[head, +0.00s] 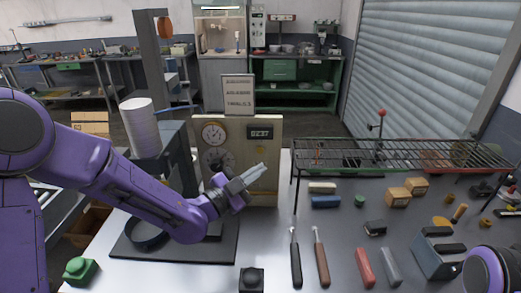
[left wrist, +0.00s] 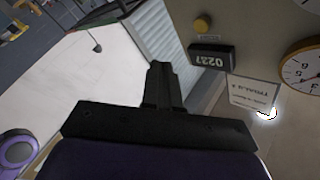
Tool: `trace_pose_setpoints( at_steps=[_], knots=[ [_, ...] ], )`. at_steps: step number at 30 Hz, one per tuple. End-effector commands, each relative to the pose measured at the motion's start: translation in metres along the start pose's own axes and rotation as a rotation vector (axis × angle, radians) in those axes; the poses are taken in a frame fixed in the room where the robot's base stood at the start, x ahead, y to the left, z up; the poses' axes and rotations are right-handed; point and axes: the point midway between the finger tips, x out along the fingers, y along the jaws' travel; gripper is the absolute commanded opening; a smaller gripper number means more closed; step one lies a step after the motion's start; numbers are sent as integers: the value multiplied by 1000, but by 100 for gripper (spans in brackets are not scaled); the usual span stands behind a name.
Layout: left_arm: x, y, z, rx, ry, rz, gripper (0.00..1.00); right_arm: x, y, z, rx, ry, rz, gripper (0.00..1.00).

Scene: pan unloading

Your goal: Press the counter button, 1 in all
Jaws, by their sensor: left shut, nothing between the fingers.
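The counter (head: 260,132) is a small dark display on the upright beige panel (head: 267,196). It also shows upside down in the left wrist view (left wrist: 212,57). My left gripper (head: 262,170) is shut and empty, in front of the panel, below the counter in the head view. Its closed fingers (left wrist: 160,72) appear apart from the button in the left wrist view. My right gripper is out of view.
Two dials (head: 214,133) are on the panel's left, and a sign (head: 238,93) stands above. A wire rack (head: 400,153) is at right. Tools and small blocks lie on the white table (head: 335,240). A green button box (head: 79,270) is at front left, a black one (head: 251,280) front centre.

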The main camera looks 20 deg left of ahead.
Motion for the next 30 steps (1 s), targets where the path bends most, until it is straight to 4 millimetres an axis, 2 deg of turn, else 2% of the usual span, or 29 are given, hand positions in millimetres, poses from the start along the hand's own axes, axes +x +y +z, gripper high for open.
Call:
trace_pose_setpoints(
  at_steps=[5, 12, 30],
  knots=[
    [18, -14, 13, -1, -1, -1, 0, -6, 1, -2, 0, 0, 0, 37],
    [34, -25, 26, 0, 0, 0, 0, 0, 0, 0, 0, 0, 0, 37],
    [37, -27, 27, -1, -1, 0, 0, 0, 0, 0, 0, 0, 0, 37]
  ],
)
